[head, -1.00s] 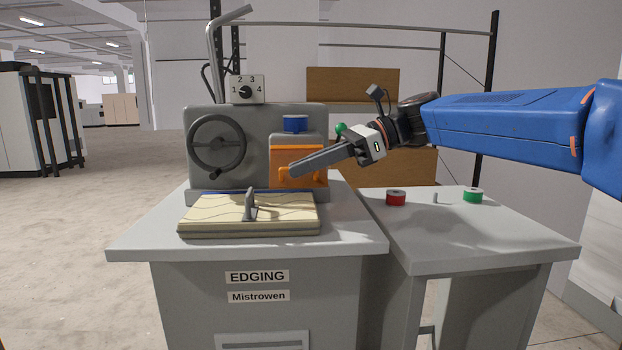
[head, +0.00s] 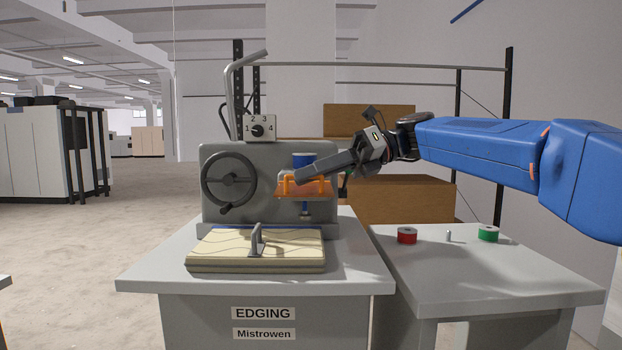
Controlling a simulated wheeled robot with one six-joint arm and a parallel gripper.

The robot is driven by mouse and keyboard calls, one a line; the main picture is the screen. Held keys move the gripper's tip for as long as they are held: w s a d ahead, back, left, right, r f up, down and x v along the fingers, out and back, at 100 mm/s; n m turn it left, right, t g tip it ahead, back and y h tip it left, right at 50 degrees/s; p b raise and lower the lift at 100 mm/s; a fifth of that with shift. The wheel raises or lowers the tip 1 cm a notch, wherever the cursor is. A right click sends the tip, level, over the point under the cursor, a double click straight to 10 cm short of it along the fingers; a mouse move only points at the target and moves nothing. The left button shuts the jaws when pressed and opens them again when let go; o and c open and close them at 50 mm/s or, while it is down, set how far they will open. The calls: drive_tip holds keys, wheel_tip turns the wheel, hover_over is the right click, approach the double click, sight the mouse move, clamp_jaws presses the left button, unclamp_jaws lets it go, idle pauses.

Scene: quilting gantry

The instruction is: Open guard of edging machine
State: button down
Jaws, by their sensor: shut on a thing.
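The edging machine (head: 273,160) is a grey block with a black handwheel on its left and a numbered dial on top. Its orange guard (head: 314,191) is tilted up and outward at the right part of the front. Under it, a blue part and a small spindle (head: 305,208) show in the opened recess. My gripper (head: 299,178) reaches in from the right and is shut on the guard's orange handle. The fingers hide part of the guard and of the blue spool (head: 303,159) behind it.
A quilted cream pad (head: 215,250) with an upright grey handle lies in front of the machine. On the right side table (head: 480,275) stand a red spool (head: 407,235), a small grey peg (head: 448,236) and a green spool (head: 488,233). Shelving with brown boxes (head: 400,200) stands behind.

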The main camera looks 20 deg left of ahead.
idle(0.3)
drive_tip(key=c, duration=1.9)
unclamp_jaws()
drive_tip(key=v, duration=1.7)
drive_tip(key=shift+w, duration=0.2)
drive_tip(key=shift+d, duration=0.15)
drive_tip(key=s+d+f+n+t+h, duration=0.4)
drive_tip(key=s+d+f, duration=0.6)
drive_tip(key=f, duration=0.5)
drive_tip(key=s+d+f+n+t+h, duration=0.3)
drive_tip(key=s+d+f+n, duration=0.5)
drive_tip(key=f, duration=0.7)
drive_tip(key=s+d+f+n+t+h, duration=0.4)
drive_tip(key=s+d+f+n, duration=0.3)
drive_tip(key=s+d+f, duration=0.5)
wheel_tip(320, 180, down, 3)
drive_tip(key=shift+d+f+t+h, duration=0.2)
drive_tip(key=shift+d+t+h, duration=0.1)
drive_tip(key=shift+d+h, duration=0.65)
